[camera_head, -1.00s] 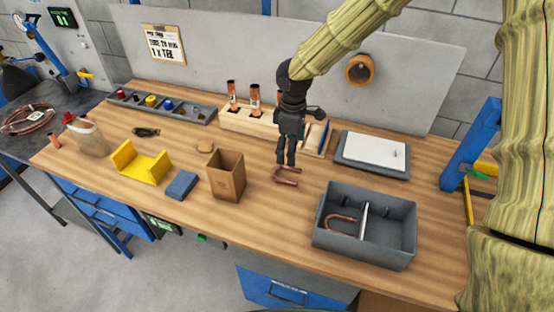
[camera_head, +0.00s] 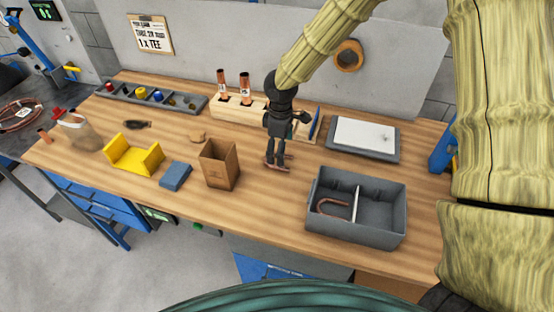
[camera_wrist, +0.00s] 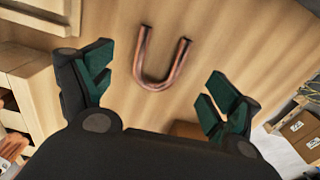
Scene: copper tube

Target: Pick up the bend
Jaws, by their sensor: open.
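A U-shaped copper bend (camera_wrist: 161,72) lies flat on the wooden workbench in the wrist view, between and beyond my open fingers. In the head view the bend (camera_head: 285,157) is mostly hidden behind my fingertips. My gripper (camera_head: 276,164) is open and points down just over the bend, with nothing held. In the wrist view my gripper (camera_wrist: 155,100) shows its fingers spread wide to either side of the bend. Whether the fingertips touch the bench cannot be told. A second copper bend (camera_head: 334,208) lies in the left compartment of the grey bin.
The grey divided bin (camera_head: 389,232) stands to the right, a cardboard box (camera_head: 221,171) to the left. Behind my gripper is a wooden rack (camera_head: 203,101) with copper tubes. A grey tray with a white sheet (camera_head: 365,135) is at the back right. Bare bench (camera_head: 268,205) lies in front.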

